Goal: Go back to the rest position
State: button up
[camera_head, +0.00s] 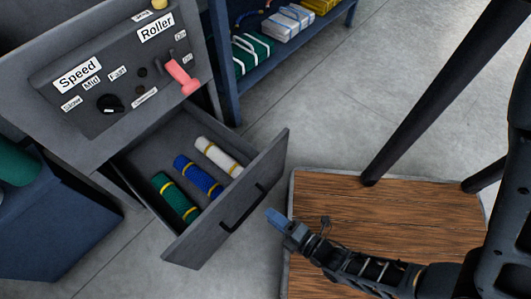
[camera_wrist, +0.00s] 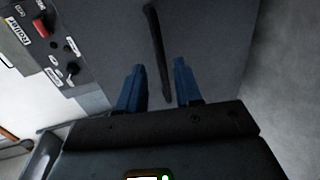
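My gripper (camera_head: 272,216) is at the right of the open drawer (camera_head: 281,150), just off its front panel. In the wrist view, the two blue fingers of my gripper (camera_wrist: 159,68) stand apart, and it is open. The black drawer handle (camera_head: 243,209) is left of the fingertips in the head view. In the wrist view, the handle (camera_wrist: 154,35) runs down between the fingers, but they do not close on it. My arm reaches in from the lower right.
The drawer holds a green roll (camera_head: 174,198), a blue roll (camera_head: 198,178) and a white roll (camera_head: 218,157). Above is a control panel (camera_head: 115,80) with a red lever (camera_head: 182,76). A blue shelf (camera_head: 281,64) holds net bundles. A wooden platform (camera_head: 385,220) lies under my arm.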

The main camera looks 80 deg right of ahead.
jog(key=a+r+m+t+y+p, duration=0.1)
jog(key=r+m+y+p, duration=0.3)
jog(key=r+p, duration=0.8)
jog(key=a+r+m+y+p, duration=0.2)
jog(key=r+m+y+p, duration=0.2)
jog(key=r, duration=4.5)
jog(key=m+p, duration=0.3)
jog(key=p, duration=0.5)
jog(key=shift+w+a+t+y, duration=0.15)
jog(key=shift+a+t+y, duration=0.05)
jog(key=shift+t+y, duration=0.2)
